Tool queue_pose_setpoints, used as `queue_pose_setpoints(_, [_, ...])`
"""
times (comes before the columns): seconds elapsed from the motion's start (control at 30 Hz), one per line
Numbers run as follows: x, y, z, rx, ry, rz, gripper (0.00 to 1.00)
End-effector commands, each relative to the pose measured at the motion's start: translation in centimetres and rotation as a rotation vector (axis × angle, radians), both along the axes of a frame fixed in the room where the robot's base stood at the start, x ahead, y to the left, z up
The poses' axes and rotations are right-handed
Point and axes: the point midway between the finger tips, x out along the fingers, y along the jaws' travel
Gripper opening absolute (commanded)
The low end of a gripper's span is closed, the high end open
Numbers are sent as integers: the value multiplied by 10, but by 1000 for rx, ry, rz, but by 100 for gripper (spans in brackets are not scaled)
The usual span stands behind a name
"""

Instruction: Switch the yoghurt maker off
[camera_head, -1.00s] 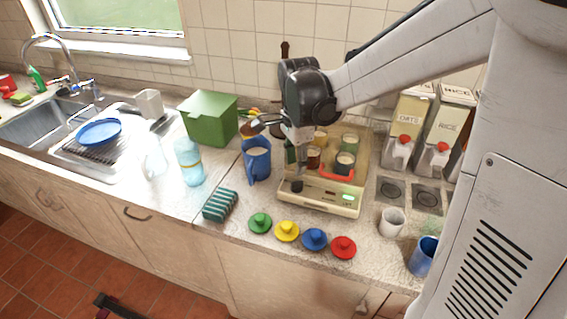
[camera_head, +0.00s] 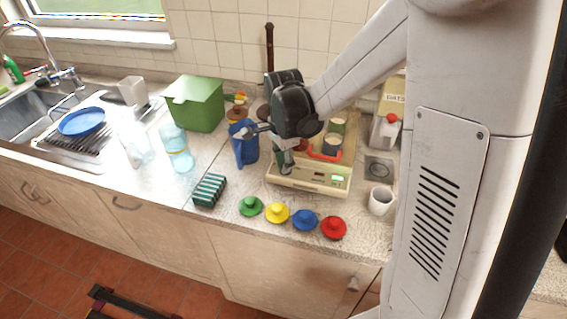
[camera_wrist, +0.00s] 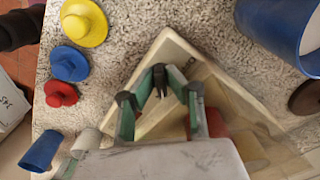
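The cream yoghurt maker (camera_head: 300,185) stands on the counter, with jars and a red handle (camera_head: 323,156) on top. A green light (camera_head: 342,178) glows on its front panel. My gripper (camera_head: 282,168) is low over its left front part and hides the panel there. In the wrist view, one corner of the yoghurt maker (camera_wrist: 172,50) lies under my gripper (camera_wrist: 167,76). The green fingers stand apart, with a small dark knob or switch (camera_wrist: 160,82) between or just beyond the tips. Whether they touch it is unclear.
Green, yellow, blue and red lids (camera_head: 305,220) lie in front of the yoghurt maker. A blue jug (camera_head: 244,148) stands close on its left, a white cup (camera_head: 381,201) on its right. A striped sponge (camera_head: 209,190) lies at front left.

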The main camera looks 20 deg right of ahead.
Motion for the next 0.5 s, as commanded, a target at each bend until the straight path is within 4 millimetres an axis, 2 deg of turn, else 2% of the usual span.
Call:
queue_pose_setpoints(0.03, [0, 0, 0, 0, 0, 0, 4])
queue_pose_setpoints(0.07, [0, 0, 0, 0, 0, 0, 0])
queue_pose_setpoints(0.5, [0, 0, -1, 0, 0, 45, 0])
